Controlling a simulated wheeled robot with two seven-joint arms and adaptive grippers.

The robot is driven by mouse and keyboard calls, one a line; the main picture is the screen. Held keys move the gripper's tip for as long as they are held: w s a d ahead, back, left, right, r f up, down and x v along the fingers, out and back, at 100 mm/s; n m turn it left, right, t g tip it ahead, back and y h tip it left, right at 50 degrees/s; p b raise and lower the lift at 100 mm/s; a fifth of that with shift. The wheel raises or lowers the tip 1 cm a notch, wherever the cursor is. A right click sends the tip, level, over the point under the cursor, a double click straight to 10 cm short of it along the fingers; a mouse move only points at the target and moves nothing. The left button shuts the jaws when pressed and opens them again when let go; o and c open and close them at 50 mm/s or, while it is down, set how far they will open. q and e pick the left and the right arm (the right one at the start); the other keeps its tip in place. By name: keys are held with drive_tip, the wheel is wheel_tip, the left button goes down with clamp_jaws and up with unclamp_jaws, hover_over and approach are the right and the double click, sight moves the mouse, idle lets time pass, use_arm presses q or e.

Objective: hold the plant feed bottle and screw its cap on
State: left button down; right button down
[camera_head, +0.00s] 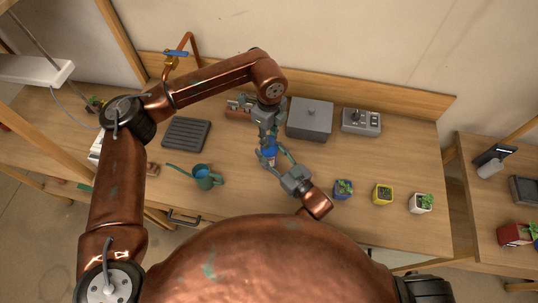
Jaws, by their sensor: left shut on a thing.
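The plant feed bottle (268,152) shows as a small blue shape near the middle of the wooden bench, partly hidden by my grippers. My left gripper (267,139) points down from above at the bottle's top. It is shut on what looks like the cap, which its fingers hide. My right gripper (279,160) reaches in from the lower right, its fingers beside the bottle. I cannot tell whether they touch it or how far they are apart. How the cap sits on the bottle is hidden.
A grey lidded box (309,119) and a grey control box (361,122) stand behind to the right. A teal watering can (204,177) and a dark ribbed tray (186,134) are to the left. Small potted plants (383,194) line the front right.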

use_arm(q)
drive_tip(key=m, duration=0.8)
drive_tip(key=shift+m, duration=0.4)
drive_tip(key=m, duration=0.5)
drive_tip(key=shift+m, duration=0.4)
drive_tip(key=m, duration=0.3)
drive_tip(key=shift+m, duration=0.4)
drive_tip(key=m, duration=0.3)
drive_tip(key=shift+m, duration=0.4)
drive_tip(key=m, duration=0.5)
drive_tip(key=shift+m, duration=0.4)
drive_tip(key=m, duration=0.5)
drive_tip(key=shift+m, duration=0.3)
drive_tip(key=m, duration=0.4)
drive_tip(key=c, duration=1.5)
unclamp_jaws()
drive_tip(key=shift+f, duration=0.1)
drive_tip(key=shift+c, duration=0.2)
